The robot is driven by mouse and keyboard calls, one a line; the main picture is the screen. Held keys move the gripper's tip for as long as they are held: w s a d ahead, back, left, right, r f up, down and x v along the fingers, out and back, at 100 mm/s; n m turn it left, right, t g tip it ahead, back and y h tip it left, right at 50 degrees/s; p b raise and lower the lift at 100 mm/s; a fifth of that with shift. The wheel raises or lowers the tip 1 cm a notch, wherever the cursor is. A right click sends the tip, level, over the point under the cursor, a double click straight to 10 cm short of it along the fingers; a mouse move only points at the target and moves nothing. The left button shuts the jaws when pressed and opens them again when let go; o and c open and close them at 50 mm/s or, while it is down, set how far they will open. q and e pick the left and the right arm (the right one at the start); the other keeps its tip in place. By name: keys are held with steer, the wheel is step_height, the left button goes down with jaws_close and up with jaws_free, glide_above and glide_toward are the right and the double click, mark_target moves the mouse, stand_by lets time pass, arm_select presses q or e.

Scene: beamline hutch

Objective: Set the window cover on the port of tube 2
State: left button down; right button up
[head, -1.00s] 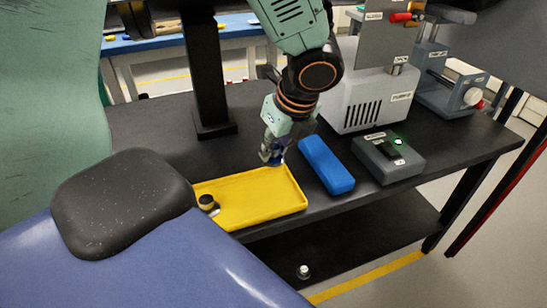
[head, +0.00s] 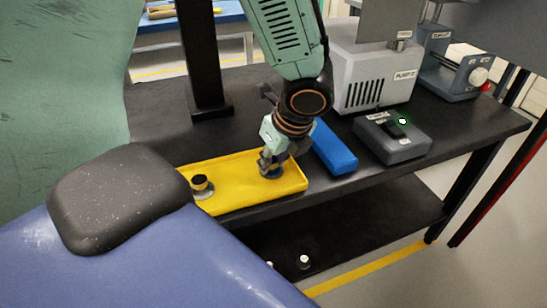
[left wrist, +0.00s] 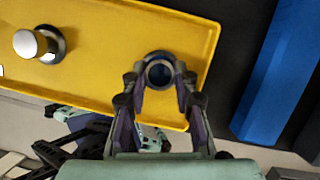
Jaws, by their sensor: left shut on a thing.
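My left gripper (head: 268,165) is low at the right part of the yellow tray (head: 232,192). In the left wrist view its fingers (left wrist: 160,82) are shut on a round piece (left wrist: 159,71) with a dark grey rim and a bluish middle. It may be the window cover; I cannot tell for sure, nor whether it touches the tray. A second round piece (head: 202,187), dark with a pale base, stands at the tray's left end; from above it shows a shiny knob (left wrist: 30,45). I cannot make out the port of tube 2. My right gripper is not in view.
A blue block (head: 333,147) lies just right of the tray. A grey box with a green light (head: 393,138), a pump housing (head: 373,75) and a grey device (head: 452,68) stand farther right on the black bench. A small white-topped item (head: 304,262) is below.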

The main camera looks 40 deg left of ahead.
arm_select(q)
steer(key=shift+s, duration=0.1)
steer(key=shift+f, duration=0.2)
steer(key=c, duration=1.3)
jaws_free()
steer(key=shift+o, duration=1.3)
steer(key=shift+b, duration=0.3)
steer(key=p+v, duration=0.6)
steer(key=v, duration=0.2)
steer(key=shift+a, duration=0.2)
